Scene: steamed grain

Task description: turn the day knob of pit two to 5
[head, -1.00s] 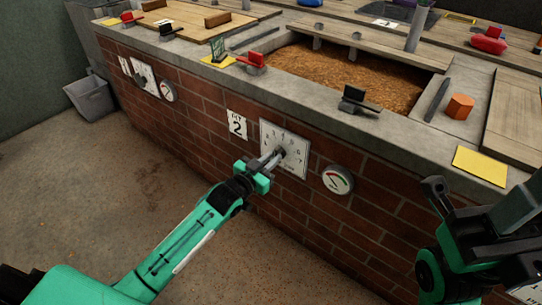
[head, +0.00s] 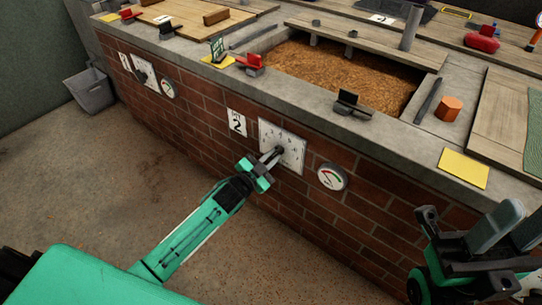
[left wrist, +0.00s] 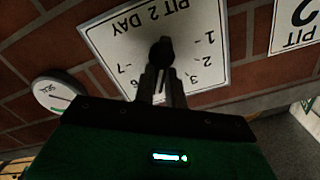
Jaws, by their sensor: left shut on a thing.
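The pit two day dial (head: 296,141) is a white square plate with numbers on the brick wall, right of a "PIT 2" sign (head: 237,122). Its dark day knob (head: 280,149) is at the plate's middle. My left gripper (head: 275,154) is shut on the knob. In the left wrist view the plate (left wrist: 110,40) appears upside down, reading "PIT 2 DAY", with 1, 2, 3 and 7 legible. The knob (left wrist: 160,50) shows beyond the fingers (left wrist: 160,82), which hide some numbers. The knob's exact setting is unclear. My right gripper (head: 508,228) is at the right edge, away from the dial.
A round gauge (head: 332,177) is on the wall just right of the dial; it also shows in the left wrist view (left wrist: 55,92). Above is a concrete ledge with a black clip (head: 352,104) and a yellow card (head: 463,168). The floor at left is mostly clear.

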